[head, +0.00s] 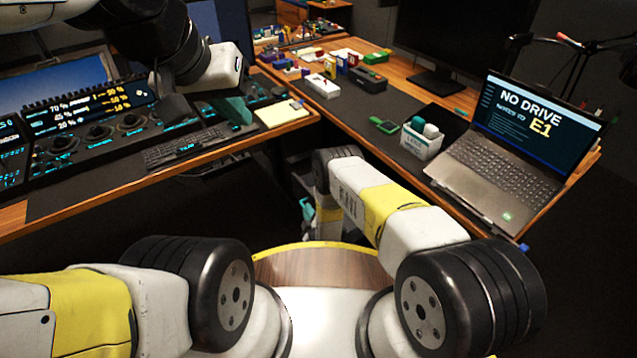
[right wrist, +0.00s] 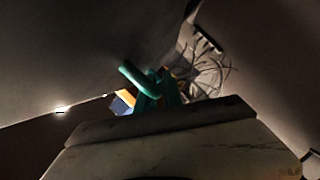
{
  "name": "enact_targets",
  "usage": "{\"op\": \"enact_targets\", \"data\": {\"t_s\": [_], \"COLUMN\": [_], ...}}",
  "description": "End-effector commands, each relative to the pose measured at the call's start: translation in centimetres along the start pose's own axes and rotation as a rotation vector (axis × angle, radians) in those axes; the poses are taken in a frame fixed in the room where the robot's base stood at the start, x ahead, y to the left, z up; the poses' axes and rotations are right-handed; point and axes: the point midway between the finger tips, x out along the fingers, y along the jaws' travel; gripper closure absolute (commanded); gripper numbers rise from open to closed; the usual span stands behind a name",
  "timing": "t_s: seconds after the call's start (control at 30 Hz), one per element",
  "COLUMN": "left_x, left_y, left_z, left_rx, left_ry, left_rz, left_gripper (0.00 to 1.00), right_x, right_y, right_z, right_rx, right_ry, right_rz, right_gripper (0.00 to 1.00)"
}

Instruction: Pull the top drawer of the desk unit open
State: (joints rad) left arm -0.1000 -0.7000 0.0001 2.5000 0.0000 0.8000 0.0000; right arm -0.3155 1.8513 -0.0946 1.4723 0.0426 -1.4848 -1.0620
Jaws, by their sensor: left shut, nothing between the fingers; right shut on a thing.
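My right arm reaches down between the two desks in the head view. Its gripper (head: 307,210) with teal fingers is low in the dark gap, partly hidden by my arm. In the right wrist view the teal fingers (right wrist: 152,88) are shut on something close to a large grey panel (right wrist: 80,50). It seems to be the drawer handle, but its outline is too dark to make out. The desk unit's drawer front is not clear in the head view, nor how far it stands out. My left gripper (head: 236,108) is shut and empty above the left desk.
The left desk holds a control panel (head: 100,130), a keyboard (head: 185,147) and a yellow notepad (head: 282,113). The right desk holds a laptop (head: 500,165), a white box (head: 421,140) and several small items. Cables (right wrist: 210,75) hang near the right gripper.

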Motion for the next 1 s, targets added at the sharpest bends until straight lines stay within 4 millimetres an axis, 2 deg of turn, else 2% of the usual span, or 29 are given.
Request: {"op": "enact_targets", "data": {"t_s": [0.23, 0.67, 0.7, 0.73, 1.0], "left_x": [0.0, 0.0, 0.0, 0.0, 0.0], "left_y": [0.0, 0.0, 0.0, 0.0, 0.0], "left_z": [0.0, 0.0, 0.0, 0.0, 0.0], "left_rx": [0.0, 0.0, 0.0, 0.0, 0.0], "left_ry": [0.0, 0.0, 0.0, 0.0, 0.0], "left_rz": [0.0, 0.0, 0.0, 0.0, 0.0], "left_gripper": [1.0, 1.0, 1.0, 1.0, 1.0], "right_x": [-0.6, -0.7, -0.7, -0.7, -0.7], "right_y": [-1.1, -1.3, -1.3, -1.3, -1.3], "right_z": [-1.4, -1.6, -1.6, -1.6, -1.7], "right_rx": [-0.001, -0.001, -0.001, -0.001, 0.0], "right_ry": [-0.001, -0.002, -0.002, -0.002, -0.001], "right_rz": [-0.001, -0.001, -0.001, -0.001, 0.0], "right_gripper": [1.0, 1.0, 0.83, 0.8, 0.8]}}
